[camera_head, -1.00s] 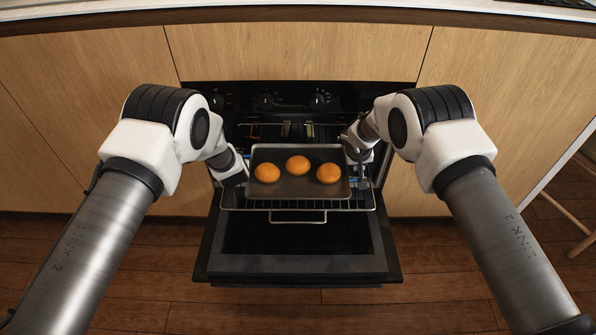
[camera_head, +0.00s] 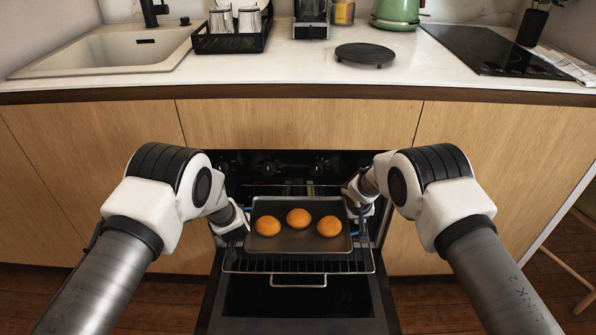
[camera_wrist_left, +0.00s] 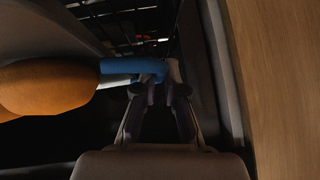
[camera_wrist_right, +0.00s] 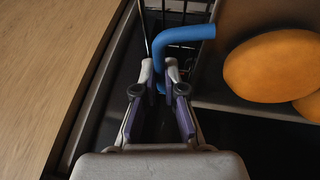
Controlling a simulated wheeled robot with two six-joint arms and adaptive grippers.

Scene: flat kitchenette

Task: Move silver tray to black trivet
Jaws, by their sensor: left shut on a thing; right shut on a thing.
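The silver tray (camera_head: 300,241) is a shallow rectangular pan with three orange-brown buns, level above the pulled-out oven rack in the head view. My left gripper (camera_head: 245,226) is shut on the tray's left blue handle (camera_wrist_left: 135,67). My right gripper (camera_head: 350,207) is shut on its right blue handle (camera_wrist_right: 183,35). The fingers of the left gripper (camera_wrist_left: 160,90) and the right gripper (camera_wrist_right: 160,80) meet the handles in the wrist views. The black trivet (camera_head: 365,55), round and flat, lies bare on the countertop at the back.
The oven door (camera_head: 295,300) hangs open below the wire rack (camera_head: 298,264). The white countertop (camera_head: 270,75) holds a black dish rack (camera_head: 232,42), a green kettle (camera_head: 396,12) and a black cooktop (camera_head: 490,50). The sink (camera_head: 110,52) is left. Counter around the trivet is mostly clear.

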